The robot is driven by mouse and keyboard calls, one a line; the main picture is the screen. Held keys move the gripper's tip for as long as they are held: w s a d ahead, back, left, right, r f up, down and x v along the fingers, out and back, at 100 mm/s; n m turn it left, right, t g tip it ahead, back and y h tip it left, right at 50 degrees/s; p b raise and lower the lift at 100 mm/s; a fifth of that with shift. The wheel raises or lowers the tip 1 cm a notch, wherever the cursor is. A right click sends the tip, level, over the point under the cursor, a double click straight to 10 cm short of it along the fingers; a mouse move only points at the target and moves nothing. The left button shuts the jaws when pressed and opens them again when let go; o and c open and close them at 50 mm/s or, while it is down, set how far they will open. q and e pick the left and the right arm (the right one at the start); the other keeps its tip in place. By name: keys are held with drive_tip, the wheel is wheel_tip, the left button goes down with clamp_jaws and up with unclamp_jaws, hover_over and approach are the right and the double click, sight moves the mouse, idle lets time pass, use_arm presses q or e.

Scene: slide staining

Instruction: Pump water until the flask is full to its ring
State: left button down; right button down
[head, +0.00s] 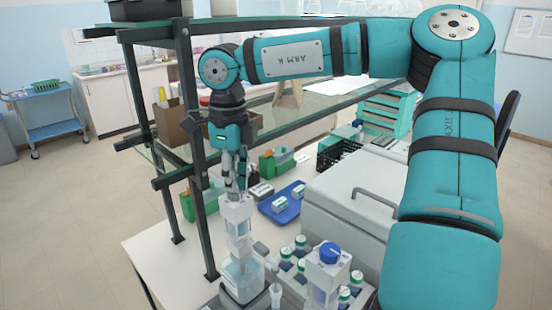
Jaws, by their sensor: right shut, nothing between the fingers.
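My right gripper (236,188) hangs pointing down, its fingers shut and empty. Its tips are right at the top of a white pump (238,212); I cannot tell whether they touch it. The pump stands upright on a clear bottle (243,278) with bluish liquid low in the picture. A small clear vessel (276,295), perhaps the flask, stands just right of the bottle. Its ring and its water level are too small to make out. My left gripper is not in view.
A blue-capped bottle (328,254) and several small green-and-white-capped bottles (300,241) stand close on the right. A large grey lidded box (345,195) is behind them. A dark shelf post (198,150) rises close left of my gripper. A blue tray (283,208) lies behind.

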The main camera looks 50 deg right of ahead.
sight(236, 197)
drive_tip(key=shift+f+b, duration=1.45)
drive_tip(key=shift+f, duration=0.5)
drive_tip(key=shift+s, duration=0.1)
drive_tip(key=shift+r+p, duration=1.9)
drive_tip(key=shift+r, duration=1.3)
wheel_tip(236, 197, up, 5)
drive_tip(key=p, duration=0.3)
drive_tip(key=shift+p, duration=0.3)
